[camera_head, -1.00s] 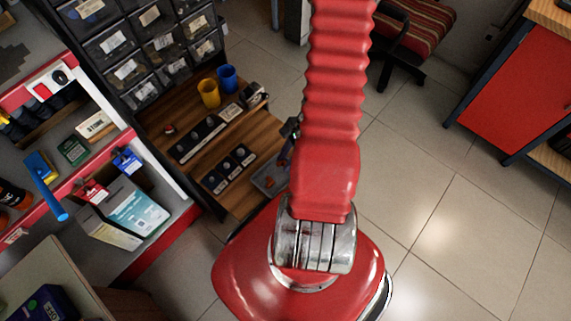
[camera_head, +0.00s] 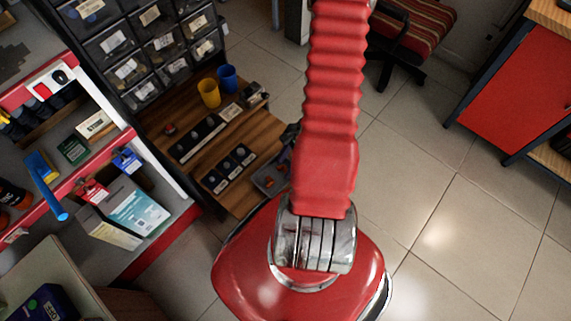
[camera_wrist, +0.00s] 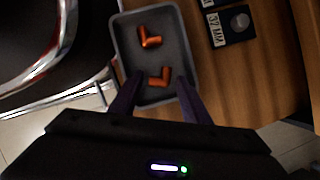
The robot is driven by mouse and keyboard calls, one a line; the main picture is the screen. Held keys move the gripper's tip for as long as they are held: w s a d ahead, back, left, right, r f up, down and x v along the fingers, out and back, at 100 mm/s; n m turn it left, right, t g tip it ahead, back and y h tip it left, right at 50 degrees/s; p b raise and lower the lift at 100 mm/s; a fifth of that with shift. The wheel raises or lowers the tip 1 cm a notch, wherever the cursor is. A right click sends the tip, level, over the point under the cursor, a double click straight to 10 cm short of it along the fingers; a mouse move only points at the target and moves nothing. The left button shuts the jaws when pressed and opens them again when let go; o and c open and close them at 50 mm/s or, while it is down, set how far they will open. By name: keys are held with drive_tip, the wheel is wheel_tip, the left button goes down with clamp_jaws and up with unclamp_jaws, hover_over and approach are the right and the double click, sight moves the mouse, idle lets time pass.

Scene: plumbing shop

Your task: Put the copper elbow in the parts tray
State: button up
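The grey parts tray (camera_wrist: 180,48) lies on the wooden bench in the wrist view. Two copper-coloured elbows lie inside it, one (camera_wrist: 150,38) towards the far end and one (camera_wrist: 159,77) nearer my gripper. My gripper (camera_wrist: 158,82) is open, with its two dark fingers apart over the near end of the tray. The nearer elbow shows between the fingertips, with gaps on both sides. In the head view the tray (camera_head: 259,186) is partly hidden by my red arm, and my gripper is mostly hidden behind it.
The wooden bench (camera_head: 186,131) also bears a yellow cup (camera_head: 208,93), a blue cup (camera_head: 227,78) and dark racks of fittings (camera_head: 230,168). A labelled dark block (camera_wrist: 235,25) stands right of the tray. Drawer bins (camera_head: 150,45) rise behind the bench.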

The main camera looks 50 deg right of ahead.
drive_tip(key=shift+o, duration=0.2)
drive_tip(key=v, duration=1.2)
drive_tip(key=shift+w+a+r, duration=0.1)
drive_tip(key=shift+r, duration=0.1)
idle(0.8)
drive_tip(key=w+a+r+n+h, duration=0.1)
drive_tip(key=w+a+r+n, duration=0.45)
drive_tip(key=r, duration=0.35)
drive_tip(key=w+a+r+n+h, duration=0.2)
drive_tip(key=w+a+r+n, duration=0.3)
drive_tip(key=r, duration=0.4)
drive_tip(key=s+a+r+n+t, duration=0.1)
drive_tip(key=s+a+r+n, duration=0.2)
drive_tip(key=a+r+n, duration=0.3)
drive_tip(key=s+a+r+n+t+h, duration=0.1)
drive_tip(key=s+a+r+n+t, duration=0.1)
drive_tip(key=a+r+n, duration=0.4)
wheel_tip(320, 180, up, 4)
drive_tip(key=s+a, duration=0.1)
drive_tip(key=a, duration=0.1)
drive_tip(key=shift+a+r+t, duration=0.2)
drive_tip(key=shift+a+t, duration=0.1)
drive_tip(key=shift+a, duration=0.05)
drive_tip(key=shift+n, duration=0.25)
drive_tip(key=shift+c, duration=0.7)
